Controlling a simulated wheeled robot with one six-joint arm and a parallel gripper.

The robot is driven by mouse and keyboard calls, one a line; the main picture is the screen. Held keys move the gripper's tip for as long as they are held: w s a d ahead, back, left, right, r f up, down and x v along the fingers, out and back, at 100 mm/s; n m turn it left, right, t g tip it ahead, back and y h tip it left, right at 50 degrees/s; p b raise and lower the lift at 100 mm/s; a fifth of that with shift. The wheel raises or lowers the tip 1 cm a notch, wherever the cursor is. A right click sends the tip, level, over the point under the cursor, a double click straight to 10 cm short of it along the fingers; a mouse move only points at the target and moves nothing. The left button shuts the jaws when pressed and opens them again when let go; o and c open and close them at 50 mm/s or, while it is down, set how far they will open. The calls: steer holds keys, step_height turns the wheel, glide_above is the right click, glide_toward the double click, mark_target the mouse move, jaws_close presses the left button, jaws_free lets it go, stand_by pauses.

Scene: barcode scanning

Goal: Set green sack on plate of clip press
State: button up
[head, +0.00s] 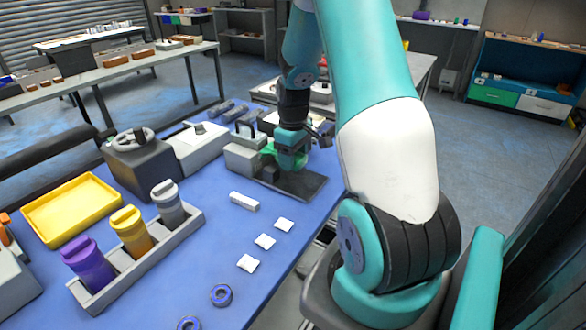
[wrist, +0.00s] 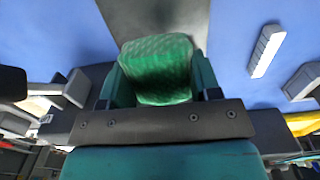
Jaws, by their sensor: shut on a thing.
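The green sack (wrist: 157,68) sits between the two fingers of my gripper (wrist: 160,85) in the wrist view, gripped from both sides. In the head view only a small green part of the sack (head: 268,149) shows beside my gripper (head: 289,160). The clip press (head: 243,157) is a grey block with a dark flat plate (head: 305,186) on the blue table. My gripper is low over the plate's back part. The plate also shows beyond the sack in the wrist view (wrist: 185,18). I cannot tell whether the sack touches the plate.
A white block (head: 244,201) and white packets (head: 265,241) lie in front of the press. A rack (head: 150,262) holds purple, yellow and grey canisters, near a yellow tray (head: 72,208). A dark machine (head: 140,165) stands left.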

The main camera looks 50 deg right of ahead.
mark_target(293, 178)
steer(key=shift+f, duration=2.2)
steer(key=shift+f, duration=0.2)
steer(key=o, duration=1)
steer(key=shift+o, duration=0.2)
steer(key=shift+r, duration=0.1)
steer(key=shift+r, duration=0.1)
